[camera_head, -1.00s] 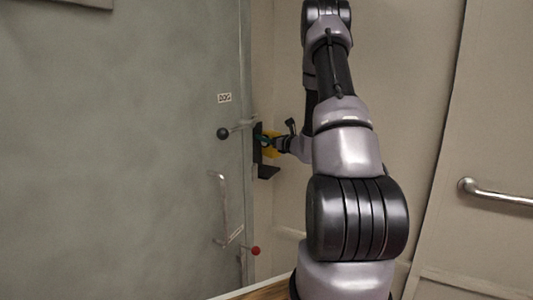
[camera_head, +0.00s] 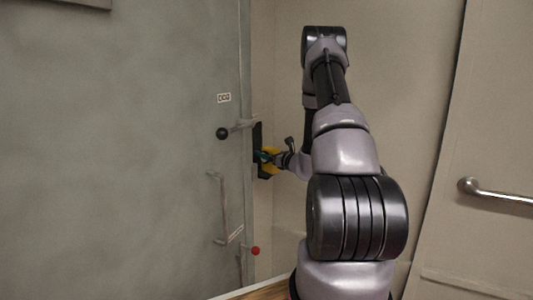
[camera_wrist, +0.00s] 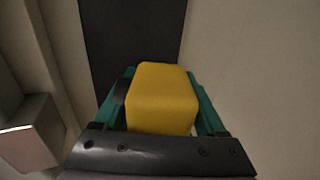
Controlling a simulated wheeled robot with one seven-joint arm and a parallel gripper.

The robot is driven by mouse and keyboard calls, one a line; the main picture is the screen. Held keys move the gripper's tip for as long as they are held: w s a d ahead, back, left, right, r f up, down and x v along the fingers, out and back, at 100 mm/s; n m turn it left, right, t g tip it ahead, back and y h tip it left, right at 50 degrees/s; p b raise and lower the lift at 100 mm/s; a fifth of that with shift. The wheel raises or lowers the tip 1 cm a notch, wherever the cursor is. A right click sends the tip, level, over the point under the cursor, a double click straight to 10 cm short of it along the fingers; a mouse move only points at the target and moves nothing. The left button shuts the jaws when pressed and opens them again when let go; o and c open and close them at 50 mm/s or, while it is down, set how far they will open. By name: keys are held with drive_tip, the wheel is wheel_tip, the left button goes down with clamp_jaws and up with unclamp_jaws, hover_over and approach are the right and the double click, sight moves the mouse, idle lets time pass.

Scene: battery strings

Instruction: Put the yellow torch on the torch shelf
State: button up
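The yellow torch (camera_wrist: 162,98) fills the middle of the wrist view as a yellow block. The teal fingers of my gripper (camera_wrist: 160,105) lie along both its sides and hold it. In the head view the torch (camera_head: 270,154) shows small, beside the door edge, with my gripper (camera_head: 267,157) around it. The torch shelf (camera_head: 257,137) is a black bracket with an upright back plate and a low ledge. Its back plate (camera_wrist: 130,35) is a dark panel behind the torch in the wrist view. The torch is in front of the plate, low over the ledge; I cannot tell whether it touches.
A metallic block (camera_wrist: 30,135) shows at the lower left of the wrist view. A rail (camera_head: 495,194) is on the right wall.

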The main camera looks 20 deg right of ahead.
drive_tip(key=shift+r, duration=0.2)
drive_tip(key=v, duration=1.2)
